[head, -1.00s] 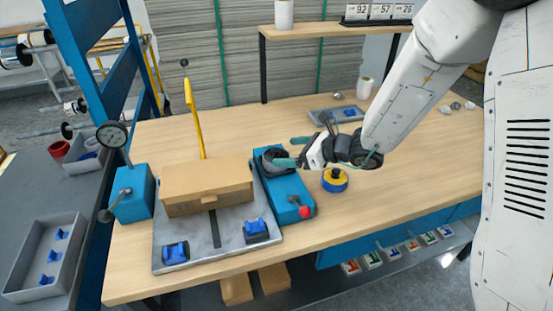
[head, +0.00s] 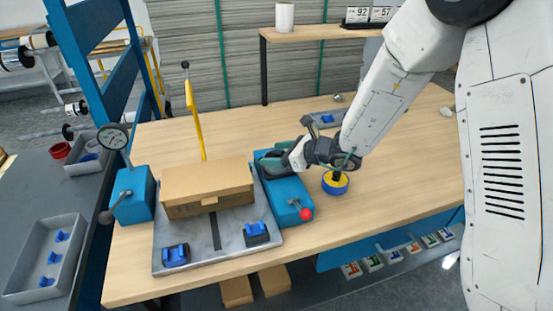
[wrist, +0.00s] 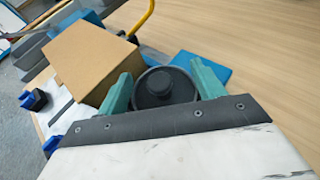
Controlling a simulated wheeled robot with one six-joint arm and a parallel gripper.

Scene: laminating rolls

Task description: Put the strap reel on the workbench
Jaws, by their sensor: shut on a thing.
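A dark grey round reel with a raised hub (wrist: 164,86) sits between the two green jaws of my gripper (wrist: 167,76) in the wrist view, and I take it to be the strap reel. The jaws are shut on its sides. In the head view my gripper (head: 271,160) is at the back end of the blue block (head: 285,200) on the workbench (head: 390,170). The reel is mostly hidden there by my gripper. I cannot tell whether it rests on the block or is just above it.
A cardboard box (head: 208,188) lies on a grey plate (head: 185,242) to the left, beside a yellow lever (head: 196,125). A blue and yellow roll (head: 335,184) stands right of the blue block. The bench's right side is mostly clear.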

